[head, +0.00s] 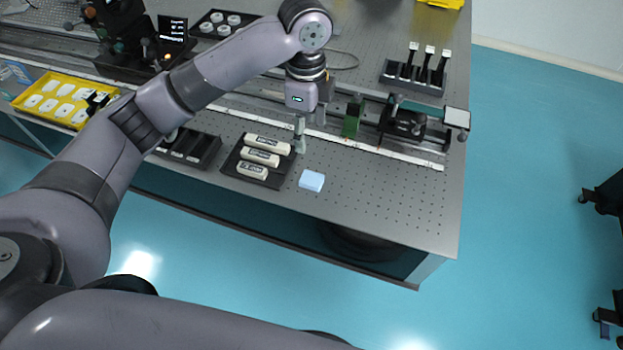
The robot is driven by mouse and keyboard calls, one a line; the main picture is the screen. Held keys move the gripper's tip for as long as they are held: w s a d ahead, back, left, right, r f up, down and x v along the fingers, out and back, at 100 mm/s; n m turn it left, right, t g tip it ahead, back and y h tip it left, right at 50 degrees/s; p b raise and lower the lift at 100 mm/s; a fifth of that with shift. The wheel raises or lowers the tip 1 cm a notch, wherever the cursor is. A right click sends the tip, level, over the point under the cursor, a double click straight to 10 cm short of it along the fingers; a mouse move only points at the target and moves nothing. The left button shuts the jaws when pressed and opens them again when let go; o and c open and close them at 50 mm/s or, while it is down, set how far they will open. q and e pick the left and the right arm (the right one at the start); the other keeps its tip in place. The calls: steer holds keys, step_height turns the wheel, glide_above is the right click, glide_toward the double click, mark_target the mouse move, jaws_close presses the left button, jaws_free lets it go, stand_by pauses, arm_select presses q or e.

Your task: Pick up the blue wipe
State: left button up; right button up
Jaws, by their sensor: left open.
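The blue wipe (311,181) is a small light-blue pad lying flat on the perforated optical table (385,205), near its front edge. My left gripper (300,146) is above the table, a little behind and to the left of the wipe, pointing down. It is open, with nothing visible between its fingers, and apart from the wipe. The wipe is fully in sight. My right gripper is not in view.
A black tray (231,165) with white labelled cylinders sits just left of the wipe. Behind are a rail with optic mounts (403,120) and a black holder (412,80). A yellow tray (62,86) is far left. The table right of the wipe is clear.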

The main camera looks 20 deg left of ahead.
arm_select(q)
steer(key=p, duration=0.2)
glide_above(311, 179)
steer(key=f, duration=1.1)
steer(key=shift+a+f, duration=0.35)
steer(key=shift+f, duration=0.05)
steer(key=shift+d+f+p, duration=0.2)
steer(key=shift+f, duration=1.15)
steer(key=shift+d+f+p, duration=0.15)
steer(key=shift+d+f, duration=0.05)
steer(key=shift+f, duration=1.15)
steer(key=shift+c, duration=0.2)
steer(key=c, duration=0.8)
